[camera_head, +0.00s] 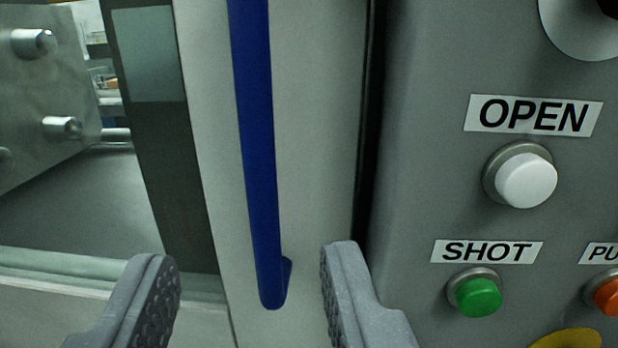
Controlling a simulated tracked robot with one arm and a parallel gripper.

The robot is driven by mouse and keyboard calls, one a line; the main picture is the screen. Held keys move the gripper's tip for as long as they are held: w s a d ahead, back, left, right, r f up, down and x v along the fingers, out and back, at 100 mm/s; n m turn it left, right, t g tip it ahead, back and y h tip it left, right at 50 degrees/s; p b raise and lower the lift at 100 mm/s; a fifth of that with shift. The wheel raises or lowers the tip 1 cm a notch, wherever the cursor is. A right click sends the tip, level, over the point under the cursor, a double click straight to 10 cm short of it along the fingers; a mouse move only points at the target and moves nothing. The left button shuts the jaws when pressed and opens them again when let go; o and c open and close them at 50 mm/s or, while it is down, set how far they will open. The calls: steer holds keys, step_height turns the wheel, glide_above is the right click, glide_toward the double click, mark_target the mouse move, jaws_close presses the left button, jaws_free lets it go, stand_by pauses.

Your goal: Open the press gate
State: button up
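The press gate (215,130) is a pale framed door with a dark-edged window at its left. A long blue handle (258,150) runs down its front, and its lower end shows near the bottom middle. My gripper (248,285) is open, with one grey finger on each side of the handle's lower end in the picture. The fingers appear apart from the handle. I cannot tell how far in front of it they are. The handle's top is out of view.
A grey control panel stands at the right. It has a white OPEN button (525,178), a green SHOT button (478,296) and an orange button (609,297). A yellow part (567,339) shows at the bottom. Metal press plates (45,95) show through the window at the left.

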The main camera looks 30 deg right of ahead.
mark_target(258, 147)
steer(key=p+x, duration=0.3)
steer(key=x, duration=1)
steer(key=shift+w, duration=0.35)
jaws_close()
